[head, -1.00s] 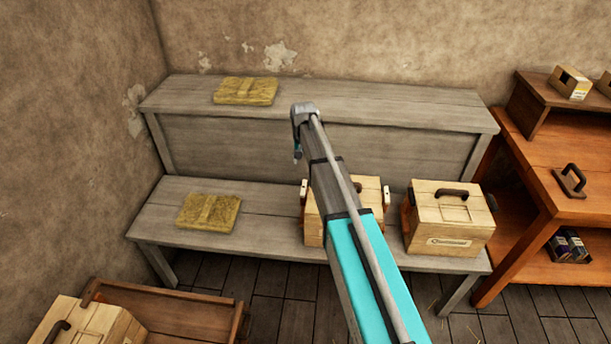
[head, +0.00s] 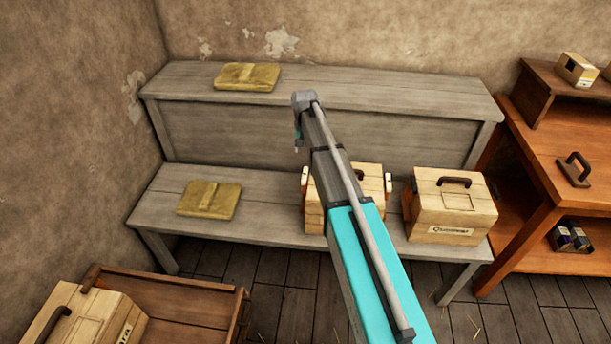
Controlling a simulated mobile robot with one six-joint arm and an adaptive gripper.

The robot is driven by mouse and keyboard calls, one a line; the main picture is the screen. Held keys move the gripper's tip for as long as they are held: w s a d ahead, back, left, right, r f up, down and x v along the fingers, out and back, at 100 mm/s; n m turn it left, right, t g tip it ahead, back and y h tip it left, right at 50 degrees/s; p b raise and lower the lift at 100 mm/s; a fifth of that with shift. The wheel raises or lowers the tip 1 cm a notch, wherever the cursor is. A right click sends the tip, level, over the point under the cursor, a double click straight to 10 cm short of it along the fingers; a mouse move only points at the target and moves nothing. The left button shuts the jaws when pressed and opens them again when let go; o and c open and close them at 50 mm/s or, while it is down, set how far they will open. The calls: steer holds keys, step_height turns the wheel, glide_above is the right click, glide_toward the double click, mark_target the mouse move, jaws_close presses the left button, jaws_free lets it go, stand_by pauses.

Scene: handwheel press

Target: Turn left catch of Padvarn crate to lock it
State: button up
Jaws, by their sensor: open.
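Two pale wooden crates with dark handles stand on the lower grey bench. The middle crate (head: 314,220) is partly covered by my arm; a pale catch (head: 304,178) shows at its left side and another (head: 388,182) at its right. A third crate (head: 92,318) is at the lower left. I cannot tell which one is Padvarn. My arm reaches over the middle crate, its wrist above and behind it. My gripper is hidden behind the arm.
Yellow flat pads lie on the upper bench level (head: 246,76) and the lower bench (head: 208,200). An orange wooden table (head: 560,210) stands at the right with a dark-handled block (head: 573,170). A brown wooden tray (head: 180,308) is at the lower left.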

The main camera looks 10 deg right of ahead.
mark_target(305, 174)
steer(key=shift+f+b, duration=5.7)
steer(key=shift+f, duration=0.25)
steer(key=shift+c, duration=0.3)
jaws_close()
